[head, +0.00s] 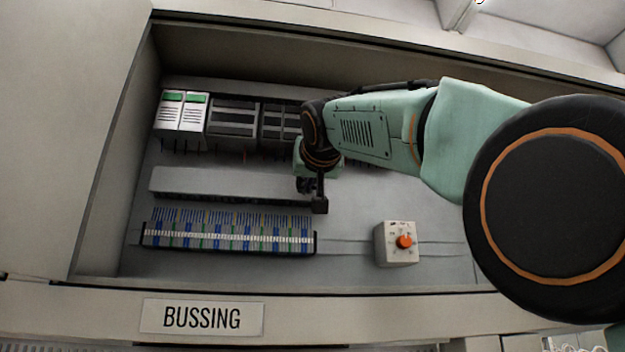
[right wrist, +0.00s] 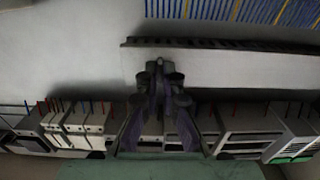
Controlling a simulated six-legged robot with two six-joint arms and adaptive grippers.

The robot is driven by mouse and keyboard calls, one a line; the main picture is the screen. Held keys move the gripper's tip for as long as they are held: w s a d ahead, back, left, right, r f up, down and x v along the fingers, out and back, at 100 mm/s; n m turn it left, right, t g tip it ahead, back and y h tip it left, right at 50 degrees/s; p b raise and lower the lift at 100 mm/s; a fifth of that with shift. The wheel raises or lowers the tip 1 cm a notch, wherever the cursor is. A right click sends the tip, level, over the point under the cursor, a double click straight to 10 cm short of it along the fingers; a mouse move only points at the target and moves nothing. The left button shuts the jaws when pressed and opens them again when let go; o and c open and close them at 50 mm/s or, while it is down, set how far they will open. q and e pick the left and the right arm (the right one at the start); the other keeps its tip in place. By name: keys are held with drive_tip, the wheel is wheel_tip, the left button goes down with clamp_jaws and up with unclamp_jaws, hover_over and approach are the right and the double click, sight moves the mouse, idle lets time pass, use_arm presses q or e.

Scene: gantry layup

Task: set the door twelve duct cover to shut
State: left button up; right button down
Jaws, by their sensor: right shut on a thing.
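The duct cover (head: 225,183) is a long pale grey strip running across the back panel, above the row of terminals. In the right wrist view the pale strip (right wrist: 250,68) has a dark notched edge along its upper side. My right gripper (head: 312,190) is at the strip's right end and partly hides it. In the right wrist view the gripper (right wrist: 158,70) has its fingers close together, shut on the end of the cover. I cannot tell whether the cover is fully seated. My left gripper is not in view. No door number shows.
A terminal row (head: 228,238) with blue, green and grey blocks lies below the duct. Modules (head: 232,120) line the top. A box with an orange knob (head: 404,242) sits at the right. A BUSSING label (head: 202,317) is on the front sill (head: 400,310).

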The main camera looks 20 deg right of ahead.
drive_tip(key=shift+a+r, duration=0.1)
drive_tip(key=shift+r, duration=0.1)
idle(0.3)
drive_tip(key=c, duration=1.9)
unclamp_jaws()
drive_tip(key=o, duration=0.4)
drive_tip(key=shift+w+a+f, duration=0.2)
drive_tip(key=shift+w, duration=0.15)
drive_tip(key=shift+s+d, duration=0.1)
drive_tip(key=shift+s+d, duration=0.15)
drive_tip(key=shift+s, duration=0.05)
